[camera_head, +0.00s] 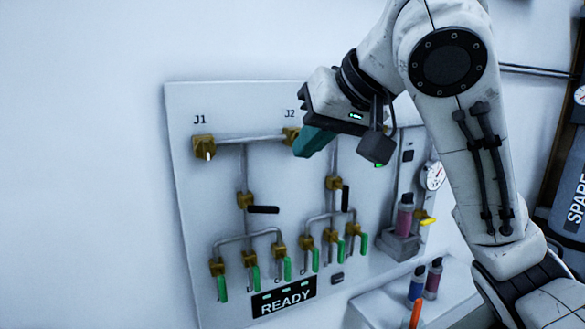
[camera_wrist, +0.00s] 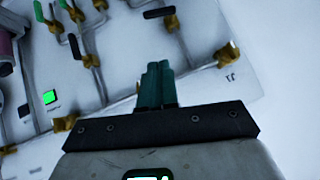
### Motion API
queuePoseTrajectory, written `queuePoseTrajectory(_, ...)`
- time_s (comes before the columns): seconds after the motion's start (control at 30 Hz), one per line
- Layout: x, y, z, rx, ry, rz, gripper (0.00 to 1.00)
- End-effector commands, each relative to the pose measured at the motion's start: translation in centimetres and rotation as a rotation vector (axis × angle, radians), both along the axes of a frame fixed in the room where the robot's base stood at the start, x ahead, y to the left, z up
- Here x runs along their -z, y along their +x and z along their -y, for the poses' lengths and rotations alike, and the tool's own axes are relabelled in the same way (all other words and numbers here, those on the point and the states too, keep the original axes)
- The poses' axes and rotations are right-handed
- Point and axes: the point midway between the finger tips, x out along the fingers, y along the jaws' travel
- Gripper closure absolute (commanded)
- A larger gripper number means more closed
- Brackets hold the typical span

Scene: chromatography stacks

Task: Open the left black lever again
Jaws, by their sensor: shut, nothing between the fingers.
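The left black lever (camera_head: 263,209) lies level, pointing right from its brass valve (camera_head: 245,199) on the white panel (camera_head: 200,183). In the wrist view the panel is turned over, and this lever (camera_wrist: 159,12) shows near the top, beyond the fingertips. The other black lever (camera_head: 345,198) hangs straight down from its own valve. My gripper (camera_head: 303,148) has teal fingers pressed together, with nothing between them. It is in front of the J2 valve (camera_head: 291,136), above and right of the left black lever and apart from it. The wrist view shows the fingers (camera_wrist: 156,68) side by side.
The J1 valve (camera_head: 204,147) is at upper left. Several green levers (camera_head: 254,278) hang along the lower panel, above a READY sign (camera_head: 284,297). A shelf with bottles (camera_head: 417,283) and a pressure gauge (camera_head: 433,175) are at right. The wall left of the panel is clear.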

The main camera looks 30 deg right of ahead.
Motion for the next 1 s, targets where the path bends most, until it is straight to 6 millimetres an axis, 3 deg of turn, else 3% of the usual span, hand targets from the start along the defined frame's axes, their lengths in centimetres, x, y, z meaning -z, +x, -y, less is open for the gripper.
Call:
queuePoseTrajectory(0.5, 6.8, 6.5, -1.7, 0.0, -0.003, -0.005, 1.0)
queuePoseTrajectory(0.73, 9.4, 6.4, -2.4, -0.001, -0.001, -0.003, 1.0)
queuePoseTrajectory(1.0, 10.1, 6.3, -2.6, 0.0, -0.001, -0.001, 1.0)
